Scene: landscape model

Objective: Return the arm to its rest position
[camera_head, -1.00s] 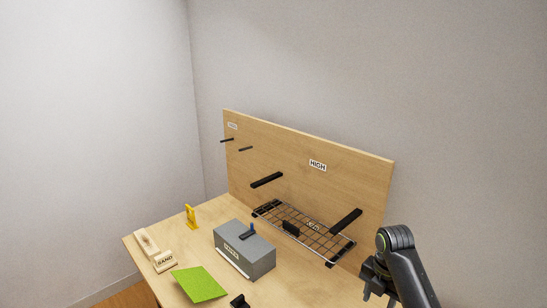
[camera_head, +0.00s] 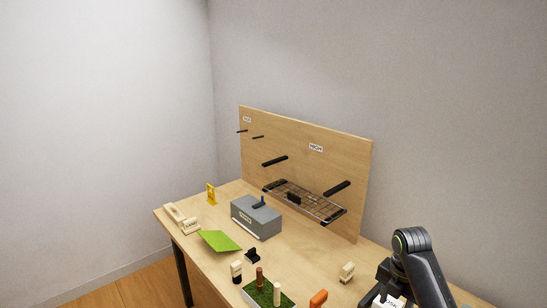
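My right arm comes in at the lower right, bent at a dark joint. Its gripper (camera_head: 384,290) points down over the right part of the table, near the picture's bottom edge. A white lettered thing (camera_head: 388,302) shows right at its fingertips, partly hidden. I cannot tell whether the fingers hold it or are above it. My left gripper is not in view.
The wooden table (camera_head: 300,250) holds a grey box (camera_head: 256,217), a green sheet (camera_head: 219,241), a planted tray (camera_head: 262,293), and small blocks. Behind stands a pegboard (camera_head: 330,165) marked HIGH, with dark pegs above a wire rack (camera_head: 305,200).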

